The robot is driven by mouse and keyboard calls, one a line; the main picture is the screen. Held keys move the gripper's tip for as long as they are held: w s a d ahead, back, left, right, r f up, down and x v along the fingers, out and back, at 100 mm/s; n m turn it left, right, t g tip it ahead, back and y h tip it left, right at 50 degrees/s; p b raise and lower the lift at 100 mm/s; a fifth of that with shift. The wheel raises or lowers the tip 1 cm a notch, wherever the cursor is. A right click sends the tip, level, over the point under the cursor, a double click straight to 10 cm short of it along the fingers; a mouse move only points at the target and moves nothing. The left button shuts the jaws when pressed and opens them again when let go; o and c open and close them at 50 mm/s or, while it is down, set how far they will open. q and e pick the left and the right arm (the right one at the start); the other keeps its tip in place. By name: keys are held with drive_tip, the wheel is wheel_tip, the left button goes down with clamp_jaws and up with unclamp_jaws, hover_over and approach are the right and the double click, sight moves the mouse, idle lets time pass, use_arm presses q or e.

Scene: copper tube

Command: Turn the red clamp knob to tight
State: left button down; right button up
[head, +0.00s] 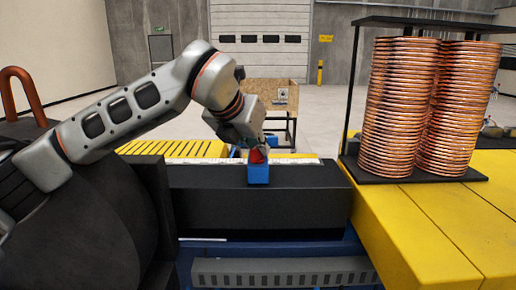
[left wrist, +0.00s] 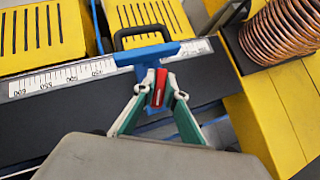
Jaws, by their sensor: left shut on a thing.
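The red clamp knob (left wrist: 160,88) sits between the fingertips of my left gripper (left wrist: 160,97) in the left wrist view. The green-sided fingers press on it from both sides. In the head view the red knob (head: 257,156) shows just above a blue clamp block (head: 258,174), with my left gripper (head: 257,148) coming down on it from above. The blue clamp (left wrist: 147,54) also shows in the left wrist view, with a black handle loop behind it. The knob's lower part is hidden. My right gripper is not in view.
A ruler (left wrist: 65,80) runs along the black rail (head: 310,205). Copper coils (head: 400,110) stand on a black rack at the right, above a yellow table (head: 430,230). Yellow slotted plates (left wrist: 40,35) lie behind the ruler. A wooden box (head: 258,92) stands farther back.

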use_arm(q)
drive_tip(key=m, duration=0.1)
drive_tip(key=m+g+h, duration=0.1)
drive_tip(key=shift+w+a+m+h, duration=0.1)
drive_tip(key=shift+a+m+h, duration=0.05)
drive_tip(key=shift+m+h, duration=0.15)
drive_tip(key=shift+r+m+g+h+p, duration=0.15)
drive_tip(key=shift+m+g+h+p, duration=0.3)
drive_tip(key=shift+m, duration=0.35)
drive_tip(key=shift+m+g+h, duration=0.35)
drive_tip(key=shift+m, duration=0.15)
drive_tip(key=shift+m+g+h+p, duration=0.3)
drive_tip(key=shift+m+g+p, duration=0.3)
drive_tip(key=shift+m, duration=0.3)
drive_tip(key=shift+m+g+h, duration=0.3)
drive_tip(key=shift+m+g, duration=0.3)
drive_tip(key=shift+m, duration=0.3)
drive_tip(key=shift+m+g+h+p, duration=0.3)
drive_tip(key=shift+m+g, duration=1.1)
drive_tip(key=shift+m, duration=0.5)
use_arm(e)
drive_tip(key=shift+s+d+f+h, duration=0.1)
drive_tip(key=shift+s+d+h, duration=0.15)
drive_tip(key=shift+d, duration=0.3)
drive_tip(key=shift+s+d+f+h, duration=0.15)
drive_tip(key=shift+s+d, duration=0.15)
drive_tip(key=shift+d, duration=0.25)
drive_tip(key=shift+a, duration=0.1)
